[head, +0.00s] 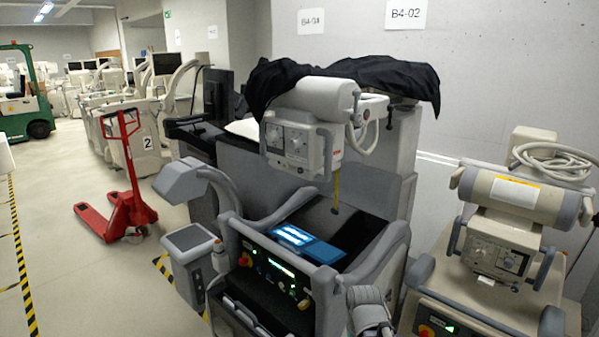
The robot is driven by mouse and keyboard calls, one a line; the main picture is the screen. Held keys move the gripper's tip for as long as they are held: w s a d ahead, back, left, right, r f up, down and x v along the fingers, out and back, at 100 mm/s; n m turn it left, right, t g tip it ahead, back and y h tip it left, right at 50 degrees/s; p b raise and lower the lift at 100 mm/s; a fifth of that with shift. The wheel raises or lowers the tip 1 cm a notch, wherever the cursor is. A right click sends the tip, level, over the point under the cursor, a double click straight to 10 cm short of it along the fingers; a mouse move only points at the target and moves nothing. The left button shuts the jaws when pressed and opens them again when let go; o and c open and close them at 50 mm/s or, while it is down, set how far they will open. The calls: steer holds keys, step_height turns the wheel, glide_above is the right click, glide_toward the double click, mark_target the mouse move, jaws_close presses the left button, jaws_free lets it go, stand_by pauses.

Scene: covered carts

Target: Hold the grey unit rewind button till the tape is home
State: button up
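The grey unit (335,285) is a cart with a dark top and a lit control panel (275,270) on its front. A white tube head (292,143) hangs above it. A yellow tape (337,186) hangs down from the head, with a dark end piece (335,210) just above the cart's dark top. The head's front panel carries small knobs, but I cannot make out which control is the rewind button. A grey rounded part at the bottom edge may be mine. My gripper's fingers do not show.
A black cover (345,78) drapes behind the head. A lit blue tablet (308,243) lies on the cart. A beige unit (500,250) stands close at right. A red pallet jack (125,195) and green forklift (22,95) stand left, with open floor around the jack.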

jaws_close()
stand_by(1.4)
